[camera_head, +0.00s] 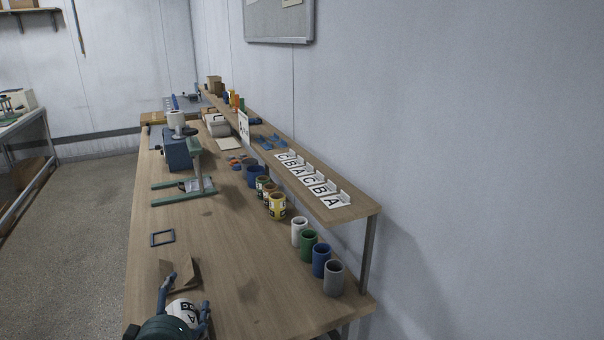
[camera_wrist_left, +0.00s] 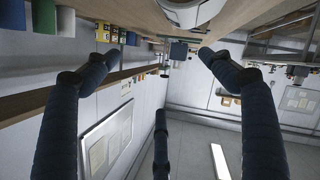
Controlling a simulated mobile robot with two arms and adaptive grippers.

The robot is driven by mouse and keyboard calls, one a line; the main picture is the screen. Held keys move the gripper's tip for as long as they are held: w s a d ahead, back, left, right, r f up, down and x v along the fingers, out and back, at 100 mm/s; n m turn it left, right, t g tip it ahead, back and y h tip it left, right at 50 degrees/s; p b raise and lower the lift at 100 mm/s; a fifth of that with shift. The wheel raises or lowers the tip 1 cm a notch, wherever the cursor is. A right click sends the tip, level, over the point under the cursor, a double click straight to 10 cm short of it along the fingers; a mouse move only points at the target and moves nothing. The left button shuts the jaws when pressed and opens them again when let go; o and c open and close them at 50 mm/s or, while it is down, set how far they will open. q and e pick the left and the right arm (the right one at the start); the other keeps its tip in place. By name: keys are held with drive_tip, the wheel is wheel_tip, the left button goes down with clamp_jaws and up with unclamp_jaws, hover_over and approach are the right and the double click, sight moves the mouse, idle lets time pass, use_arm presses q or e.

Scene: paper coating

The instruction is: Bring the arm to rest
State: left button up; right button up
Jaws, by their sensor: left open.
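My left gripper (camera_head: 187,296) is at the near end of the workbench, low in the head view. Its dark blue fingers are spread wide and hold nothing. A white can with black letters (camera_head: 184,307) shows between the fingers in the head view, partly hidden by the gripper. In the left wrist view the open fingers of the left gripper (camera_wrist_left: 152,68) reach up from the lower part, and a white round thing (camera_wrist_left: 188,12) shows at the top edge, beyond the fingertips. I cannot tell whether any finger touches the can. My right gripper is not in view.
The wooden bench (camera_head: 232,265) has bare room in the middle. A brown folded piece (camera_head: 180,270) lies just beyond the gripper, and a dark frame (camera_head: 162,238) farther on. Several coloured cups (camera_head: 321,260) line the right side under a raised shelf (camera_head: 345,213). A green stand (camera_head: 195,160) is farther back.

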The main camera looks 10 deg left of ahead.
use_arm(q)
drive_tip(key=s+d+f+m+g+h, duration=0.1)
drive_tip(key=s+d+f+m+g, duration=0.35)
drive_tip(key=s, duration=0.55)
drive_tip(key=s+d+f+m+g+h, duration=0.2)
drive_tip(key=s+d+f+m+g, duration=0.25)
drive_tip(key=s, duration=0.55)
drive_tip(key=s+d+f+m+g+h, duration=0.1)
drive_tip(key=s+d+f+m+g, duration=0.1)
drive_tip(key=s+d+f+m, duration=0.45)
drive_tip(key=s+a+f+n, duration=0.1)
drive_tip(key=s+f, duration=0.2)
drive_tip(key=f, duration=1)
drive_tip(key=s+f+n, duration=0.1)
drive_tip(key=s+f, duration=0.1)
drive_tip(key=f, duration=1.2)
drive_tip(key=s+a+f+g+b, duration=0.1)
drive_tip(key=s+a+f+g, duration=0.1)
drive_tip(key=s+f, duration=1.5)
drive_tip(key=shift+s+a, duration=0.3)
drive_tip(key=shift+a, duration=0.4)
